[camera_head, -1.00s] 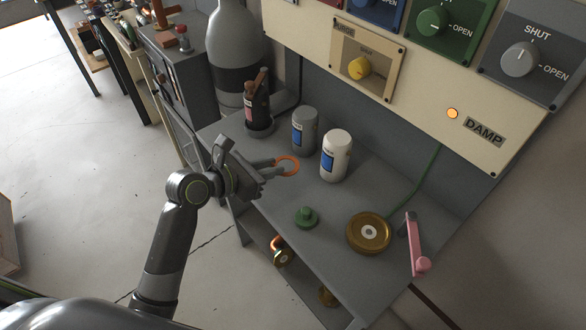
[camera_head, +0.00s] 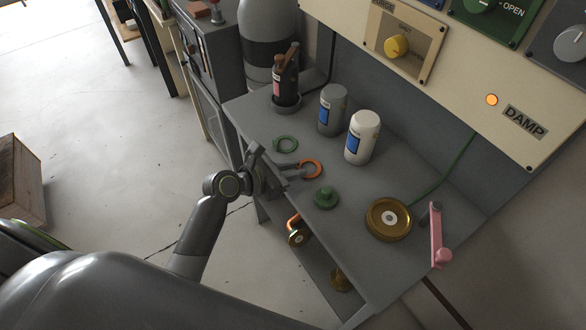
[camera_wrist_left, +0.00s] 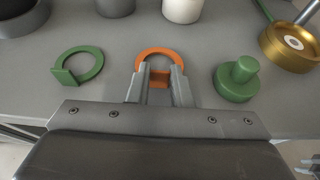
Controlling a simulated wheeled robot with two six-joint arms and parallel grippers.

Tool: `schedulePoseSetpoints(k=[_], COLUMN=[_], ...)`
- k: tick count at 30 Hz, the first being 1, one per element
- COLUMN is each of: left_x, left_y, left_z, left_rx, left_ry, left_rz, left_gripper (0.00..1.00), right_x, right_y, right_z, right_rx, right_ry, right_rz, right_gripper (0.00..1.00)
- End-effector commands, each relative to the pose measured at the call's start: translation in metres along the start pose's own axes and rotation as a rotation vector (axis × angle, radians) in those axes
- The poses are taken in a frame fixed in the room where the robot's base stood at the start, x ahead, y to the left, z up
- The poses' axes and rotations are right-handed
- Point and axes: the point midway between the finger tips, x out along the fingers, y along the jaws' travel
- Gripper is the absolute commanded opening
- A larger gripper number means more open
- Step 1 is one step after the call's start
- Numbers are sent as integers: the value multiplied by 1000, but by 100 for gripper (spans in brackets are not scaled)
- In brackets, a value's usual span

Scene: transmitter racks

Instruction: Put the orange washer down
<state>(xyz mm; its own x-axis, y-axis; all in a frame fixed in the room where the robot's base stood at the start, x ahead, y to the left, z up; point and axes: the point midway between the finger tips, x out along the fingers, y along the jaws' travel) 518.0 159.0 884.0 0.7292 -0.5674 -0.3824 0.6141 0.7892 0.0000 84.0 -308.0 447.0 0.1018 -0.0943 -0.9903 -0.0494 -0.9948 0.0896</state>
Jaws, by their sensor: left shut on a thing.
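The orange washer (camera_head: 312,169) is a flat ring near the front edge of the grey shelf (camera_head: 246,103). It also shows in the left wrist view (camera_wrist_left: 161,54). My left gripper (camera_head: 300,172) is shut on the washer's near side, with the ring reaching out past the fingertips. In the left wrist view the two fingers (camera_wrist_left: 159,82) stand on either side of an orange tab. The washer is at or just above the shelf; I cannot tell if it touches.
A green ring (camera_head: 286,144) lies to the left and a green knob (camera_head: 326,196) to the right. Grey (camera_head: 332,110) and white (camera_head: 362,138) canisters stand behind. A brass wheel (camera_head: 388,219) and a pink lever (camera_head: 437,237) are further right. The shelf between the rings is clear.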

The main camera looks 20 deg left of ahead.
Motion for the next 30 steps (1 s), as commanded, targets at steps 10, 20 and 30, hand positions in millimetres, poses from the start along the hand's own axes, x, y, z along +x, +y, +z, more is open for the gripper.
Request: schedulePoseSetpoints(k=[10, 20, 30], left_x=[1, -2, -68], left_y=[0, 0, 0], left_z=[-2, 0, -1], left_rx=[0, 2, 5], left_ry=[0, 0, 5], left_rz=[0, 1, 1], left_gripper=[41, 41, 41], right_x=[0, 0, -1], right_y=[-5, -5, -2], right_z=[-1, -1, -2], right_rx=[3, 2, 1], right_ry=[1, 2, 3], right_rz=[-6, -6, -2], right_gripper=[36, 36, 36])
